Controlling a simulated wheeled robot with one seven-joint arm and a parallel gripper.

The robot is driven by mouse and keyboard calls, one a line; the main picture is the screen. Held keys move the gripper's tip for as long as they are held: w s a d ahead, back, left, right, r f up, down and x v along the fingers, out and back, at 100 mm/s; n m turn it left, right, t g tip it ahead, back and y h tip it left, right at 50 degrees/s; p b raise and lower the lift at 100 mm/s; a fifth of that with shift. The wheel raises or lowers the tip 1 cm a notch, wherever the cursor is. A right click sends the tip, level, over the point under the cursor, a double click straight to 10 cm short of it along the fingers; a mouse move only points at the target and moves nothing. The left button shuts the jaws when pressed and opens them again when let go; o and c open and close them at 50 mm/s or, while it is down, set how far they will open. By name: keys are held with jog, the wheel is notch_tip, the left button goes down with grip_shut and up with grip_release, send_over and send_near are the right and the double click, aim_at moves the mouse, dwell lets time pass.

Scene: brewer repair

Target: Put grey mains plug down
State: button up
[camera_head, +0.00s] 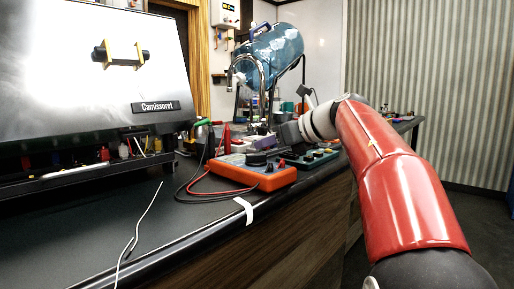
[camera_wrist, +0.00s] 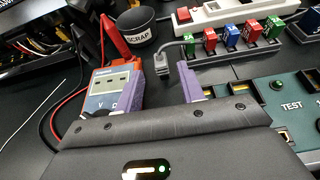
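The grey mains plug (camera_wrist: 162,64) shows in the wrist view, on the dark bench with its grey cord running up and to the right. It appears ahead of and between the two purple fingers of my gripper (camera_wrist: 161,88), with dark space on both sides of it. The fingers stand apart and nothing shows gripped between them. In the head view my gripper (camera_head: 286,136) is low over the bench, behind the orange meter, and the plug cannot be made out there.
The orange multimeter (camera_wrist: 108,88) with red and black leads is left of my gripper. A SCRAP cup (camera_wrist: 138,28), a white-and-red socket strip (camera_wrist: 222,14) and a rack of coloured blocks (camera_wrist: 232,38) stand beyond. A green TEST panel (camera_wrist: 285,98) is at right.

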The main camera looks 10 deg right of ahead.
jog(key=v, duration=0.5)
jog(key=shift+s, duration=0.15)
jog(key=shift+d, duration=0.1)
